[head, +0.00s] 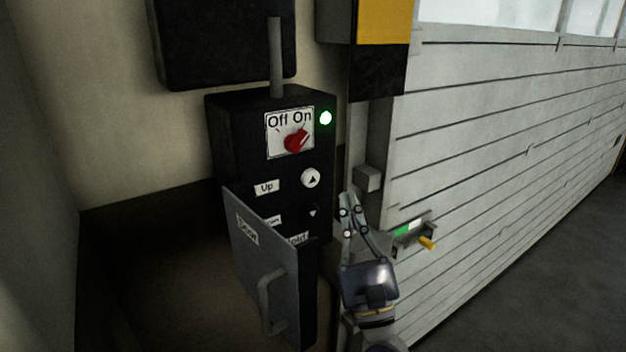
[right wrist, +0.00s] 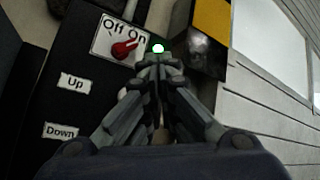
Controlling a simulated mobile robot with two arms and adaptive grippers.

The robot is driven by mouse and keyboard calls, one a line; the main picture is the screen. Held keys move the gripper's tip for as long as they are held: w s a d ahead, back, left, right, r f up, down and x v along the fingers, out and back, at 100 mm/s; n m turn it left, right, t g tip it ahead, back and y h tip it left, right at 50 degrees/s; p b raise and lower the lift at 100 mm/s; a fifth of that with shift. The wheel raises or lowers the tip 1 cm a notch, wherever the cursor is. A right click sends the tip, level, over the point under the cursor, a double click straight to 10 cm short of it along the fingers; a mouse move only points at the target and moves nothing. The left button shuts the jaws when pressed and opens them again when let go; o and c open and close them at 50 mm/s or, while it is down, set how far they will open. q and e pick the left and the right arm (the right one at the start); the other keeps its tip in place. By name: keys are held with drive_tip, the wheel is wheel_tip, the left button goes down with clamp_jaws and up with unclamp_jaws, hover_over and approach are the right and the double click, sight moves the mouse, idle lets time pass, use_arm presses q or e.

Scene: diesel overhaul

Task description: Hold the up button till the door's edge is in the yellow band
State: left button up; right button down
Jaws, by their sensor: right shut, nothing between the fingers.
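The black control box (head: 228,150) hangs on the wall. The white up button (head: 311,178) with a black triangle sits right of its "Up" label. My right gripper (head: 349,198) is shut and empty, its fingertips right of and a little below the up button in the head view, with a gap in the picture. In the right wrist view my gripper (right wrist: 158,62) hides the buttons. The door (head: 520,150) is pale and ribbed, its lower edge along the floor. A yellow patch (head: 384,20) above black shows on the post beside the door. My left gripper is out of view.
A red knob (head: 296,141) points toward On, beside a lit green lamp (head: 325,117). A grey hinged cover (head: 262,265) hangs open at the box's lower front. A latch with a yellow handle (head: 427,243) and a green-white mark sits on the door near my gripper.

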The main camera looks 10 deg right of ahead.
sight(310, 178)
drive_tip(key=w+a+b, duration=0.1)
drive_tip(key=w+a, duration=0.1)
drive_tip(key=w, duration=0.5)
drive_tip(key=shift+w+a, duration=0.35)
drive_tip(key=shift+a, duration=0.05)
idle(0.9)
drive_tip(key=shift+f+b, duration=0.1)
drive_tip(key=shift+b, duration=0.2)
drive_tip(key=shift+w+a, duration=0.1)
drive_tip(key=shift+w, duration=0.35)
